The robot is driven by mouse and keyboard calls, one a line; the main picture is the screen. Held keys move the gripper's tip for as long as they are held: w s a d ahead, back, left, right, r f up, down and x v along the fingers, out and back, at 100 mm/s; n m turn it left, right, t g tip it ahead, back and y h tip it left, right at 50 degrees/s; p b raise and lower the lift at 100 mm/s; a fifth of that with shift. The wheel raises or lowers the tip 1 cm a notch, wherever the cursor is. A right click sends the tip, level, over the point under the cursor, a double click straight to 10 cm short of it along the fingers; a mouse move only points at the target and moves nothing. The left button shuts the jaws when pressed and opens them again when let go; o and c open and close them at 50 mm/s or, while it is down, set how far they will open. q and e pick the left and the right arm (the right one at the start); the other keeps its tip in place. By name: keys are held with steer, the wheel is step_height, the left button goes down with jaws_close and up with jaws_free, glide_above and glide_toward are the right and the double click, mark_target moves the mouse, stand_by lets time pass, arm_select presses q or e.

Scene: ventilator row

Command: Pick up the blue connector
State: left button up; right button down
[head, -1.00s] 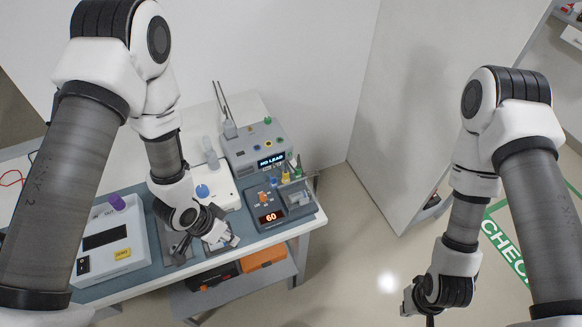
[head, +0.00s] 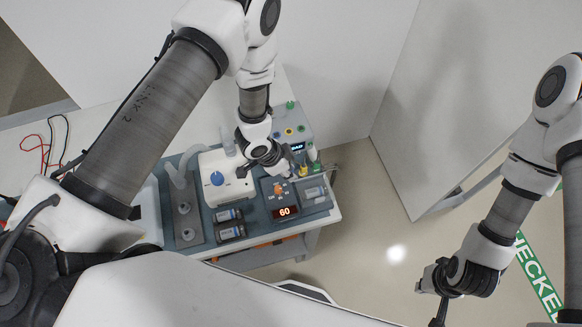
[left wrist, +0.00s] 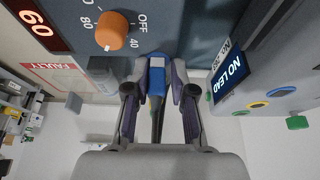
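The blue connector (left wrist: 157,88) stands between the two fingertips of my left gripper (left wrist: 158,78) in the left wrist view. A dark stem runs from it toward the palm. The pads are close on both sides of it, but I cannot tell whether both touch it. In the head view my left gripper (head: 286,168) is over the back of the grey-blue unit with the orange knob (head: 279,188), and it hides the blue connector. My right gripper (head: 430,300) hangs over the floor at the right, open and seemingly empty, apart from the table.
A yellow connector (head: 303,169) stands just right of my left gripper. Behind is a grey monitor (head: 291,119); its screen (left wrist: 229,80) reads NO LEAD. A white device with a blue dial (head: 217,178) is to the left. Open floor lies right of the table.

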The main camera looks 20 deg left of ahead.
arm_select(q)
steer(key=shift+s+r, duration=0.15)
steer(key=shift+s, duration=0.05)
steer(key=shift+c, duration=1.1)
jaws_close()
steer(key=shift+r, duration=0.1)
